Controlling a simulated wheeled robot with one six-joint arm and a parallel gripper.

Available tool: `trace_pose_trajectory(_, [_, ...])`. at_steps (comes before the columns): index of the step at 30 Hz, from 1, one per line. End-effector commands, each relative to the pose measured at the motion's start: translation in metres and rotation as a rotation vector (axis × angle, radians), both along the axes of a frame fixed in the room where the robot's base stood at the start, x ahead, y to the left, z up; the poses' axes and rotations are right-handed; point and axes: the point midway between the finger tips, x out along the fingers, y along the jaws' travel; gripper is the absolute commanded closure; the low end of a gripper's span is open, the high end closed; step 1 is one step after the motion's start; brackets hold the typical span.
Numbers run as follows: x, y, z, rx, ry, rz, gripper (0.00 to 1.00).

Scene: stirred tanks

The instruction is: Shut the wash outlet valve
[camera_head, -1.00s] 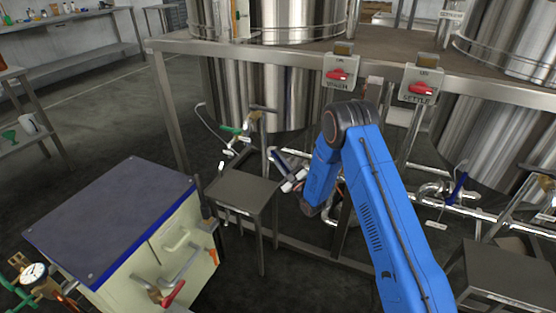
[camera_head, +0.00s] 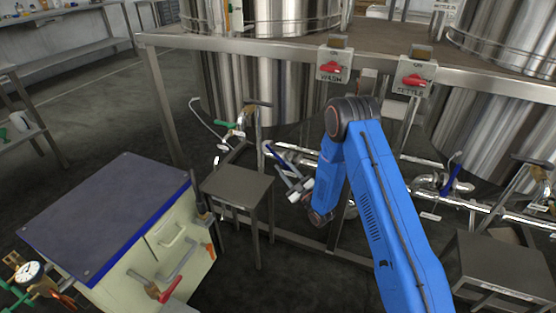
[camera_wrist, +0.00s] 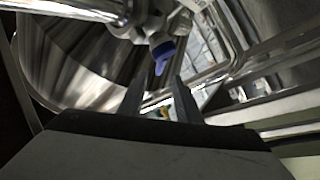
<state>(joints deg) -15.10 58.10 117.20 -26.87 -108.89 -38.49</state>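The wash outlet valve shows a blue handle (camera_head: 268,149) on the pipework below the left tank, under the switch marked WASH. In the wrist view the blue handle (camera_wrist: 163,55) hangs from a metal valve body, just beyond my fingertips and roughly in line with the gap between them. My gripper (camera_wrist: 158,82) is open, with two dark fingers apart and nothing between them. In the head view my gripper (camera_head: 282,168) is small and partly hidden by my blue arm, close to the handle. I cannot tell whether a finger touches the handle.
A small grey stand (camera_head: 236,186) is left of my gripper. A green-handled valve (camera_head: 229,125) is behind it. A frame rail (camera_head: 300,48) carries the WASH switch (camera_head: 334,66) and the SETTLE switch (camera_head: 415,76). Another blue handle (camera_head: 452,178) is at the right. A blue-topped cabinet (camera_head: 110,210) stands front left.

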Motion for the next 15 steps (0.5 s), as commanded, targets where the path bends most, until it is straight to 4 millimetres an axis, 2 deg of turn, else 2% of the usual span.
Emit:
trace_pose_trajectory(6, [-0.018,-0.018,-0.011,-0.001,0.001,-0.001,0.69])
trace_pose_trajectory(15, [-0.024,-0.022,-0.014,0.0,0.001,-0.001,0.69])
